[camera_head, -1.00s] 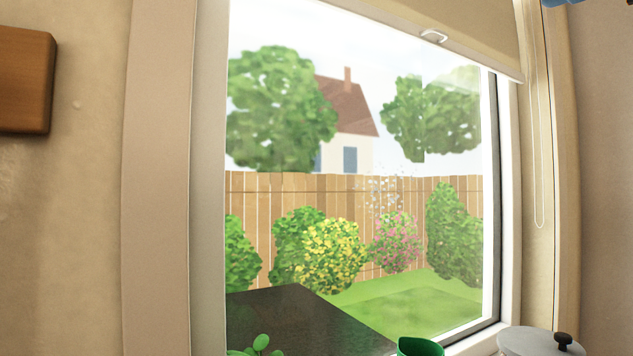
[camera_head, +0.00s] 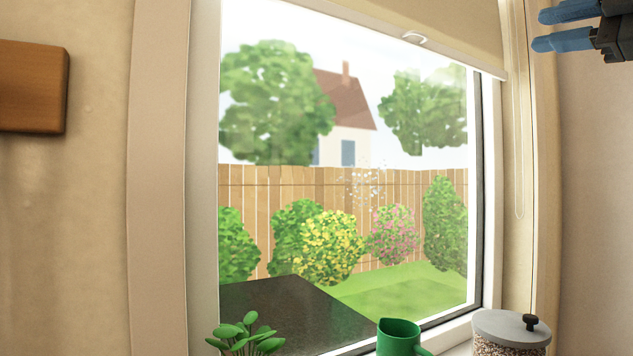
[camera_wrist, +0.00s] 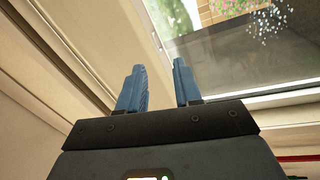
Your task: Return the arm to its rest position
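My gripper (camera_head: 567,28) shows at the top right corner of the head view, with its two blue fingers pointing left. It is raised in front of the wall to the right of the window. In the wrist view my gripper (camera_wrist: 158,88) has its two blue fingers spread apart with an empty gap between them. It is open and holds nothing. The rest of the arm is outside the head view.
A window (camera_head: 340,180) with a pale frame and a raised blind (camera_head: 445,30) fills the middle. A green plant (camera_head: 247,338), a green mug (camera_head: 398,338) and a lidded jar (camera_head: 510,332) stand low along the sill. A wooden board (camera_head: 32,88) hangs at the left.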

